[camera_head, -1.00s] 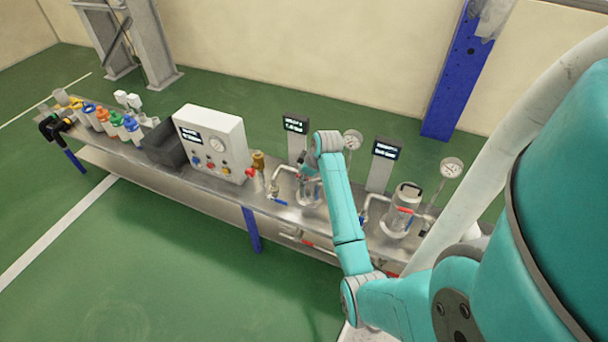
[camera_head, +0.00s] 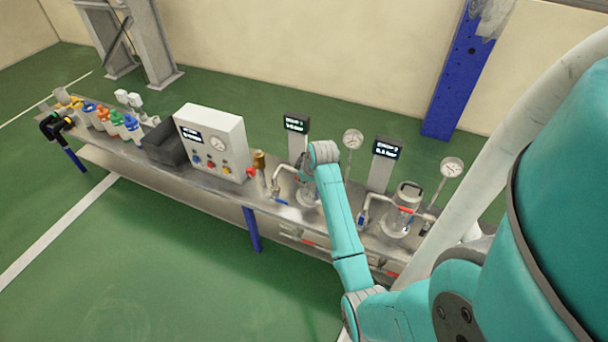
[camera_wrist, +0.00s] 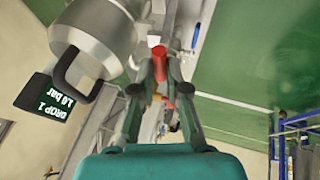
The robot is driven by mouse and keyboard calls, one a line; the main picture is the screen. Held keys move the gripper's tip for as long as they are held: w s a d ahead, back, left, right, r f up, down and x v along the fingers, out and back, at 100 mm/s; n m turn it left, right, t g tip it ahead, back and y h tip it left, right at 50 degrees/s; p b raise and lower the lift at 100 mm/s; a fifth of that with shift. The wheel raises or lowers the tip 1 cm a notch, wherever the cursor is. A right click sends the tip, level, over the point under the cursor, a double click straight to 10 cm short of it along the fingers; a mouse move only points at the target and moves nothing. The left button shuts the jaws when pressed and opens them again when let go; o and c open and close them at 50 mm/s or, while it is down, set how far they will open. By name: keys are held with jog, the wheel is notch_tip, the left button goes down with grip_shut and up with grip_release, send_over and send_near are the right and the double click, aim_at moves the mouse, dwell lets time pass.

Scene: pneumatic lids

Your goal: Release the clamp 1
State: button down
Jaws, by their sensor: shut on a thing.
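In the wrist view, the fingers of my gripper (camera_wrist: 160,72) are closed around the red handle (camera_wrist: 158,54) of the clamp beside a steel vessel. The steel vessel (camera_wrist: 105,28) is at the upper left, and its lid carries a black loop handle (camera_wrist: 72,92). A dark display (camera_wrist: 58,98) beside it reads "DROP 1" and "1.0 bar". In the head view, the same vessel (camera_head: 306,197) stands on the bench, partly covered by my arm, and my gripper is hidden there.
A second vessel (camera_head: 403,208) with a red-handled clamp (camera_head: 405,209) stands to the right on the bench (camera_head: 225,193). Gauges (camera_head: 353,141) and displays (camera_head: 296,124) rise behind the vessels. A white control box (camera_head: 211,140), a dark bin (camera_head: 164,145) and several coloured bottles stand to the left.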

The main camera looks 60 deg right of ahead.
jog(key=s+a+f+n+t+h, duration=0.1)
jog(key=a+f+h, duration=0.6)
jog(key=a+f, duration=0.3)
jog(key=shift+a+n, duration=0.4)
jog(key=shift+a, duration=0.25)
jog(key=shift+s, duration=0.1)
dwell(0.4)
jog(key=c, duration=1.4)
grip_release()
jog(key=shift+h, duration=0.3)
jog(key=shift+c, duration=0.2)
jog(key=shift+a, duration=0.1)
jog(key=v, duration=1.1)
jog(key=shift+s+a+r, duration=0.15)
jog(key=shift+a+r, duration=0.05)
jog(key=shift+r, duration=0.2)
